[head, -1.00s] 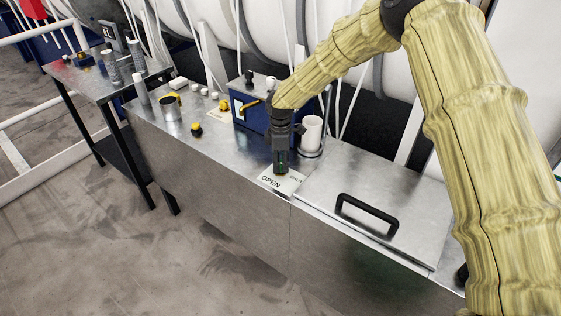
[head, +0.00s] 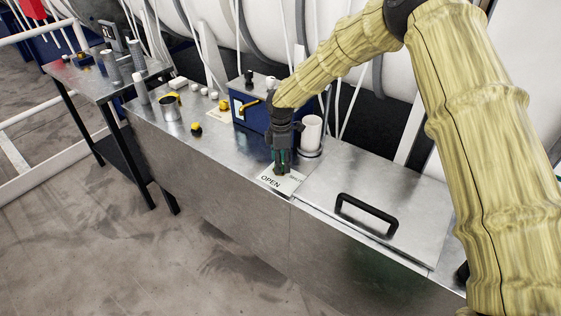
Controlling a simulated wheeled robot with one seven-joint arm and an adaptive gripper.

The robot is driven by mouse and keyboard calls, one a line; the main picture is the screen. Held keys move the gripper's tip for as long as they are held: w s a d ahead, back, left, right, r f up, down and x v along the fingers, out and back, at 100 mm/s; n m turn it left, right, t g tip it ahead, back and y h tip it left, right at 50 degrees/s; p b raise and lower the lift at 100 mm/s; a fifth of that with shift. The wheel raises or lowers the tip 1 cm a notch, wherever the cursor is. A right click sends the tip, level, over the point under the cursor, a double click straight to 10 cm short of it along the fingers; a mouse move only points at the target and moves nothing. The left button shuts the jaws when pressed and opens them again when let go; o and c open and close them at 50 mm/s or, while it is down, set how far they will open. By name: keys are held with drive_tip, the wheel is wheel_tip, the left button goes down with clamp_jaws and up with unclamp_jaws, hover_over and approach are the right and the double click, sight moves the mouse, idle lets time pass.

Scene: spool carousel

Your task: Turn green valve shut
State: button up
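My gripper (head: 282,163) points straight down over the label plate (head: 289,186) on the steel bench, in the middle of the head view. Small green parts of the valve (head: 281,157) show between and behind the dark fingers. The fingers are around or right beside the valve; most of it is hidden by them, so I cannot tell its handle angle or whether the fingers press on it. The plate reads OPEN on its left front part and SHUT on its right.
A blue box (head: 252,113) with a yellow lever stands behind and left of my gripper. A white cup-like cylinder (head: 311,132) stands close on the right. A steel lid with a black handle (head: 367,215) lies to the right. Small yellow-black items (head: 196,129) sit left.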

idle(0.3)
wheel_tip(320, 180, up, 12)
idle(0.6)
drive_tip(key=shift+f, duration=0.1)
